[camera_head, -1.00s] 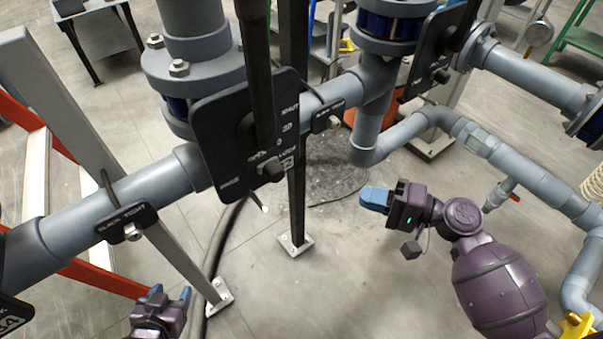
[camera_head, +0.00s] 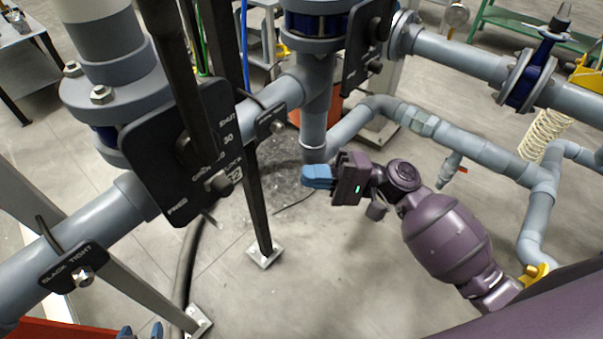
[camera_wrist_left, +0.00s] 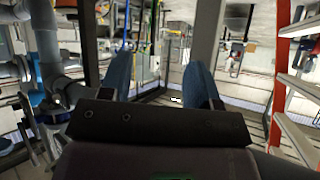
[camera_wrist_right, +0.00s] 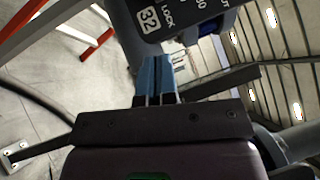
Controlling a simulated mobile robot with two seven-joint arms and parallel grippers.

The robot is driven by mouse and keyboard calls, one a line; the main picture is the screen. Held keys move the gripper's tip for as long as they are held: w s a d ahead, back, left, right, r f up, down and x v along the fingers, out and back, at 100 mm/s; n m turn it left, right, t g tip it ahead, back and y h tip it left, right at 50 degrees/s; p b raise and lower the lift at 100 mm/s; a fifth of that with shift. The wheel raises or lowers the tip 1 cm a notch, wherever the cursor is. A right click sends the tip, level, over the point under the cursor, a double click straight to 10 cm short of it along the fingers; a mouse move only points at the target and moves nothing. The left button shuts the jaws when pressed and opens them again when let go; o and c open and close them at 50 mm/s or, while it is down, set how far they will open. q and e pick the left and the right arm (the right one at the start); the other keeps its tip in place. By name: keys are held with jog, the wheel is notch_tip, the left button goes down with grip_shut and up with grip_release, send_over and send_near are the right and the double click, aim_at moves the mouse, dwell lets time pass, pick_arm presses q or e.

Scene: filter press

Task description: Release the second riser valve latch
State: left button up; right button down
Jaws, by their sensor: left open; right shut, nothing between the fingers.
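A black valve plate (camera_head: 160,170) with printed marks, including FREE and SHUT, stands at the nearer riser. A second, similar plate (camera_head: 362,50) is on the riser further right. I cannot tell which riser counts as second. My right gripper (camera_head: 317,177) is shut and empty, right of the nearer plate and apart from it. In the right wrist view a plate marked 32 LOCK (camera_wrist_right: 190,14) shows beyond its fingertips. My left gripper (camera_head: 140,331) is open at the bottom edge, mostly cut off.
A grey horizontal pipe (camera_head: 112,210) runs between the risers, with SLACK/TIGHT tags (camera_head: 72,266) on it. A dark post (camera_head: 254,190) stands on a floor plate. More pipework (camera_head: 480,150) and a blue valve (camera_head: 528,75) lie right.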

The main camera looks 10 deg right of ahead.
aim_at(228, 196)
pick_arm(q)
notch_tip(228, 196, up, 4)
jog(key=p, duration=0.3)
jog(key=shift+w+f, duration=0.1)
jog(key=shift+f, duration=0.15)
pick_arm(e)
jog(key=s+x, duration=0.2)
jog(key=x, duration=0.9)
jog(key=shift+s+r, duration=0.25)
jog(key=shift+s, duration=0.15)
jog(key=shift+a, duration=0.15)
jog(key=s+a, duration=0.2)
jog(key=shift+a, duration=0.35)
pick_arm(q)
jog(key=shift+f, duration=0.2)
jog(key=shift+s+f, duration=0.15)
jog(key=shift+s, duration=0.1)
